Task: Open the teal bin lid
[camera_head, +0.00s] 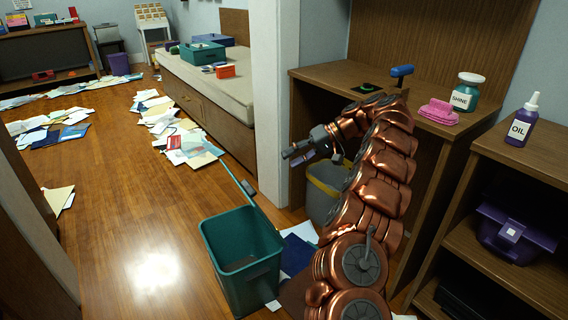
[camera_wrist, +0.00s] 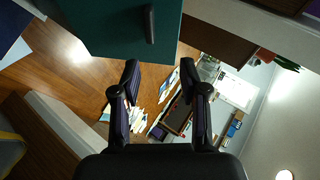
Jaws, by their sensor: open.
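The teal bin (camera_head: 240,265) stands on the wooden floor, its open top and inside showing. Its teal lid (camera_head: 236,180) is raised, seen nearly edge-on as a thin strip above the bin's back rim. A dark handle (camera_head: 249,187) sits on the lid's side facing my arm. In the wrist view the lid (camera_wrist: 105,30) fills the upper part, with the handle (camera_wrist: 150,24) ahead of the fingers. My gripper (camera_head: 287,156) is to the right of the lid and above it in the head view. The wrist view shows its fingers (camera_wrist: 158,72) apart and empty, not touching the handle.
A grey bin with a yellow rim (camera_head: 325,185) stands behind my arm, under the desk (camera_head: 310,78). A white pillar (camera_head: 275,100) rises close behind my gripper. Papers (camera_head: 185,140) litter the floor; floor left of the teal bin is clear.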

